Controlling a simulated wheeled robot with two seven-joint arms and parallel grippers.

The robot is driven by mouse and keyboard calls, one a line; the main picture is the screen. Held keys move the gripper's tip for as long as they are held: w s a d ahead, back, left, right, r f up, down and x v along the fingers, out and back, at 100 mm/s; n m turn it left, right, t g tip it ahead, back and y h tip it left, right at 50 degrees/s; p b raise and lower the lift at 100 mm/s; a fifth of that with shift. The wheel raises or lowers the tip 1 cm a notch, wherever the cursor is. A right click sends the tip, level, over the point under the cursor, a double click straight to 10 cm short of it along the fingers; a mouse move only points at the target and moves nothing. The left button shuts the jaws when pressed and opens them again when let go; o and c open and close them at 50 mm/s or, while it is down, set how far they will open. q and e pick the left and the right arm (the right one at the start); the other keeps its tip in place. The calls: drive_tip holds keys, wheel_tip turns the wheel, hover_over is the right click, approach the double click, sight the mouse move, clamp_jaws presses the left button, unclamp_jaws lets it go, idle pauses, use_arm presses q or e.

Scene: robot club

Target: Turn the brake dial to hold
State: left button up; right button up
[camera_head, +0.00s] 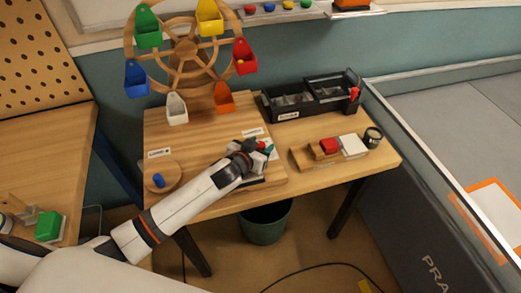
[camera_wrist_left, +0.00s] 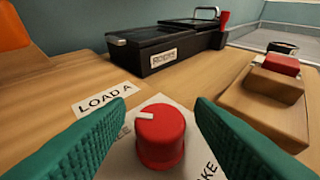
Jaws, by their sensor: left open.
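The brake dial (camera_wrist_left: 160,137) is a red round knob with a white pointer mark on top, pointing left in the left wrist view. It stands on a white plate whose lettering is partly hidden; "KE" shows at the right. My left gripper (camera_head: 263,147) is over the front table in the head view. Its teal fingers (camera_wrist_left: 161,112) are open, one on each side of the knob, with a gap on both sides. In the head view the gripper mostly hides the dial. My right gripper is not in view.
A wooden wheel (camera_head: 187,47) with coloured buckets stands at the table's back left. A blue-knobbed wooden disc (camera_head: 163,177) is at the left. A black tray (camera_head: 290,112) lies behind the gripper. A wooden block holder (camera_head: 310,159) and dark cup (camera_head: 373,138) are to the right.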

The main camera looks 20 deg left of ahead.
use_arm(q)
drive_tip(key=shift+w+f, duration=0.1)
drive_tip(key=shift+w, duration=0.15)
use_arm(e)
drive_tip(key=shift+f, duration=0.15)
use_arm(q)
drive_tip(key=c, duration=0.9)
drive_tip(key=shift+c, duration=0.2)
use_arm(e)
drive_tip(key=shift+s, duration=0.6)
